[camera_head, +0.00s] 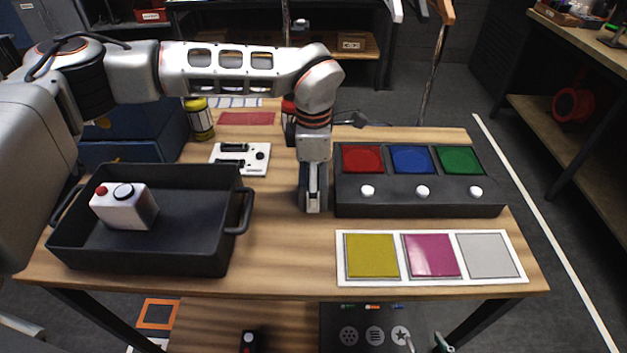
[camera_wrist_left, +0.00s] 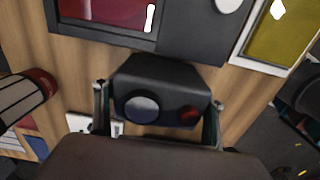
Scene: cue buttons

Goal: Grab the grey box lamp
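The grey box lamp is a dark grey box with a round blue-grey lens and a red button. It shows in the left wrist view (camera_wrist_left: 160,75), and partly in the head view (camera_head: 304,202) behind my gripper, just left of the button console. My left gripper (camera_head: 314,195) points down over it. In the left wrist view the left gripper's fingers (camera_wrist_left: 157,110) stand on either side of the lamp, with what look like narrow gaps. Whether the lamp touches the table is hidden. My right gripper (camera_head: 424,343) shows at the bottom edge, fingertips apart and empty.
The console (camera_head: 420,204) has red, blue and green panels with white knobs. A card (camera_head: 340,277) with yellow, magenta and grey squares lies in front. A black tray (camera_head: 180,262) holds a white box lamp (camera_head: 128,210). Bare wood (camera_head: 275,255) separates tray and card.

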